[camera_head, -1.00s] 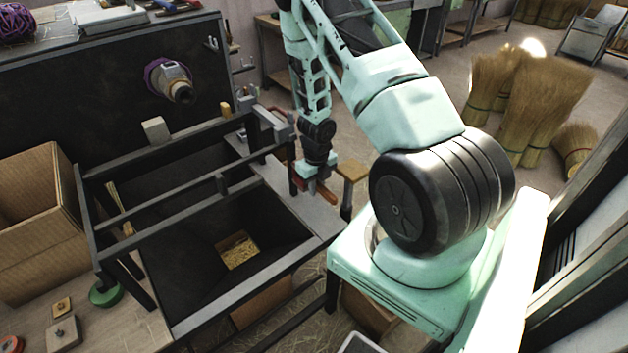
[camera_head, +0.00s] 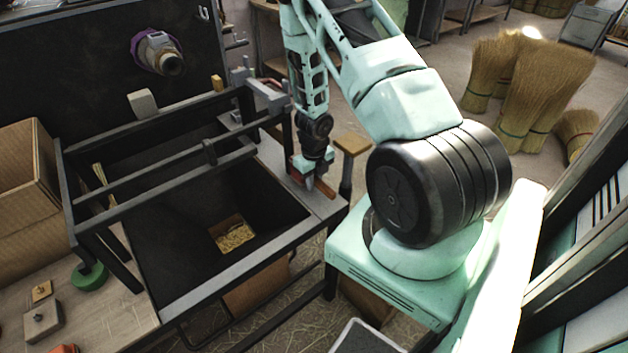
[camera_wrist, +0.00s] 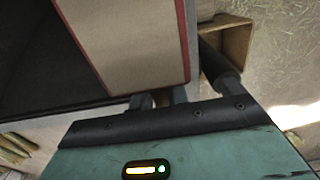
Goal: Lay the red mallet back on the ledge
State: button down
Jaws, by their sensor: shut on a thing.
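My gripper (camera_head: 310,182) points down at the right end of the dark machine frame, over the grey ledge (camera_head: 325,206). It is shut on the red mallet (camera_head: 326,189), which shows only as a small reddish-brown piece at the fingers. Most of the mallet is hidden by the gripper. I cannot tell whether it touches the ledge. In the wrist view the gripper's fingers (camera_wrist: 162,98) show as short dark stubs.
The dark hopper (camera_head: 180,250) opens left of the ledge, with a straw-filled box (camera_head: 232,234) below. Frame bars (camera_head: 160,190) cross above it. A small wooden-topped stand (camera_head: 351,145) is right of my gripper. Brooms (camera_head: 535,90) stand behind.

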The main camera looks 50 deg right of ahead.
jog(key=shift+f, duration=0.4)
jog(key=c, duration=1.3)
grip_release()
notch_tip(320, 180, up, 18)
jog(key=p, duration=0.4)
jog(key=shift+f, duration=0.25)
